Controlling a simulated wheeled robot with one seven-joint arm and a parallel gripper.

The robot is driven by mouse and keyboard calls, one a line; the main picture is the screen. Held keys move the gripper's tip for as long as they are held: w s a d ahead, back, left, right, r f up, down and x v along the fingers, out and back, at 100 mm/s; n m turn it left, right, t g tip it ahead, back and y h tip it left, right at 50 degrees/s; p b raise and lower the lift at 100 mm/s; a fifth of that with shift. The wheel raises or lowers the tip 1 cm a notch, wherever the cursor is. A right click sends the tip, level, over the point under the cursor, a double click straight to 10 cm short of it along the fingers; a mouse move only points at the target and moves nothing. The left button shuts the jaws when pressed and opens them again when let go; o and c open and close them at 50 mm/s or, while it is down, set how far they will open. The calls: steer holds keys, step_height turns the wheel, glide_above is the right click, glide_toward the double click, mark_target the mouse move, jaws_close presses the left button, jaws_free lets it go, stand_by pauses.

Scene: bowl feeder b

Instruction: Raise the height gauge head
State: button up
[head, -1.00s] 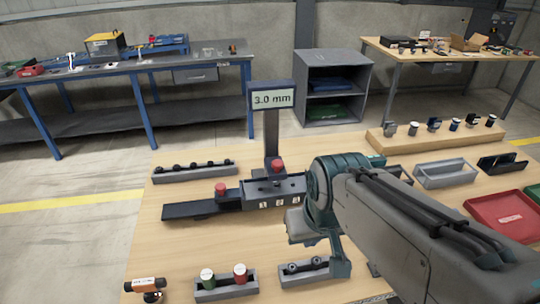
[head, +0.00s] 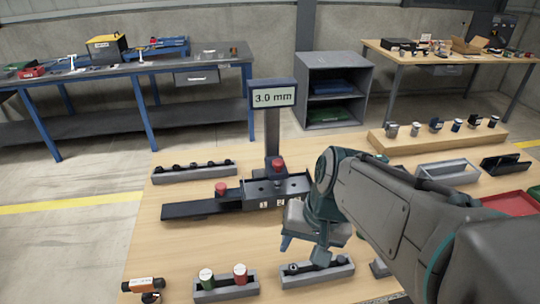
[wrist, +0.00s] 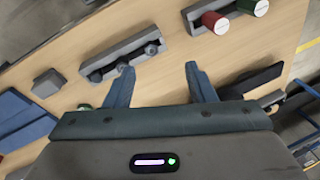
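The height gauge has a dark upright column (head: 272,132) with a display (head: 273,96) on top reading 3.0 mm. A red knob (head: 277,166) sits on the gauge head at the foot of the column, low over the dark slide block (head: 262,191). A second red knob (head: 221,188) is on the rail to the left. My gripper (head: 303,250) is in front of the gauge, to the right and below it in the picture, apart from it. In the wrist view its two blue fingers (wrist: 160,85) are spread with nothing between them. The gauge cannot be made out there.
A grey holder (head: 318,277) with dark round parts lies below my gripper. Beside it is a holder with green and red cylinders (head: 240,274). An orange tool (head: 143,285) is at front left. A grey rack (head: 195,174) lies behind the rail. Bare table shows at left.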

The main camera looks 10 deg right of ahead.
steer(key=w+a+f+m+y+b, duration=0.2)
steer(key=w+f+m+y+b, duration=0.25)
steer(key=m, duration=0.35)
steer(key=m+t+y+b, duration=0.55)
steer(key=m+t, duration=0.55)
steer(key=m, duration=0.4)
glide_toward(283, 164)
steer(key=shift+y, duration=0.4)
steer(key=p+x, duration=0.1)
steer(key=x, duration=1)
steer(key=shift+w+f, duration=0.2)
steer(key=shift+w, duration=0.1)
